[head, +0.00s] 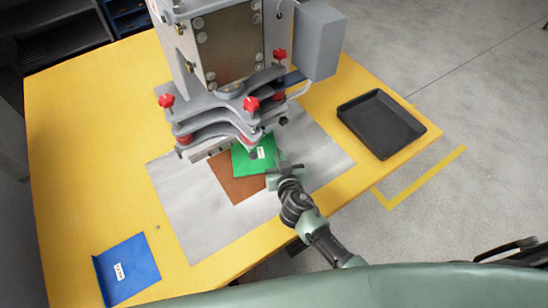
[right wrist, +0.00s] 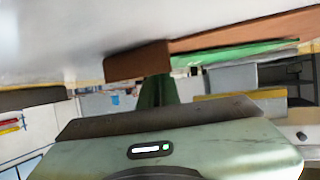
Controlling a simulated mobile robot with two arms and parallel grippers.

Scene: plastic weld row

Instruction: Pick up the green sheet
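The green sheet (head: 249,160), with a small white label, lies on a brown sheet (head: 236,190) at the front of the grey press. Its back part is hidden under the press. My right gripper (head: 277,164) is at the green sheet's right edge, close to it; I cannot tell whether they touch. In the right wrist view the green sheet (right wrist: 240,53) shows as a thin edge beside the brown sheet (right wrist: 138,63), above my gripper body. The finger gap is not clear there. My left gripper is not in view.
The press (head: 235,100) with red knobs stands over the grey mat (head: 190,215) on the yellow table (head: 90,130). A black tray (head: 381,123) is at the right. The table's left side is clear.

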